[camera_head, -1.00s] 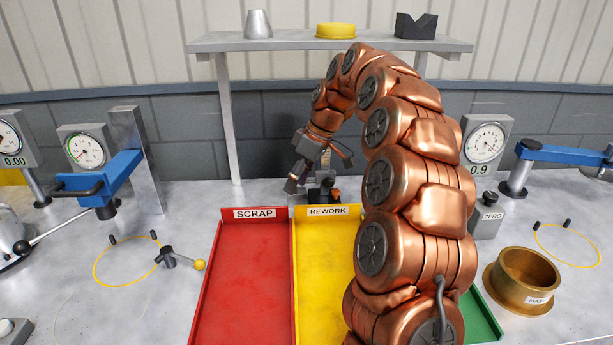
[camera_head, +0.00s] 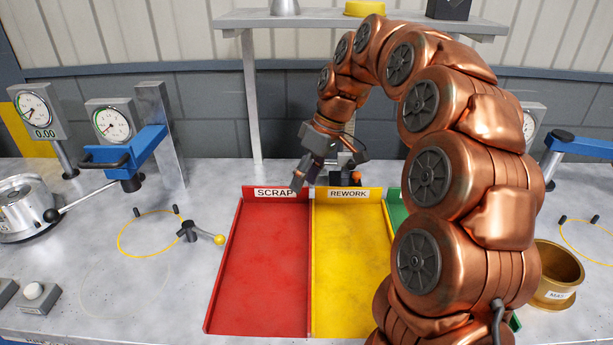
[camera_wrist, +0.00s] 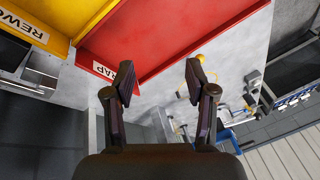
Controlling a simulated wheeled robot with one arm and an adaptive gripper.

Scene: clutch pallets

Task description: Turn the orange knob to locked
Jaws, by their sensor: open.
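A small orange part (camera_head: 358,175), likely the orange knob, shows on a dark block (camera_head: 344,163) behind the REWORK tray in the head view. It is partly hidden, and I cannot read its setting. My gripper (camera_head: 304,180) is left of it, above the back edge of the SCRAP tray, apart from the knob. In the wrist view, my gripper (camera_wrist: 159,68) is open with nothing between its fingers. The orange knob cannot be made out in the wrist view.
The red SCRAP tray (camera_head: 262,270) and yellow REWORK tray (camera_head: 345,265) lie in front. A lever with a yellow ball (camera_head: 219,239) stands left. A blue arm clamp (camera_head: 126,155) and brass pot (camera_head: 556,278) are at the sides. A shelf (camera_head: 350,20) spans the back.

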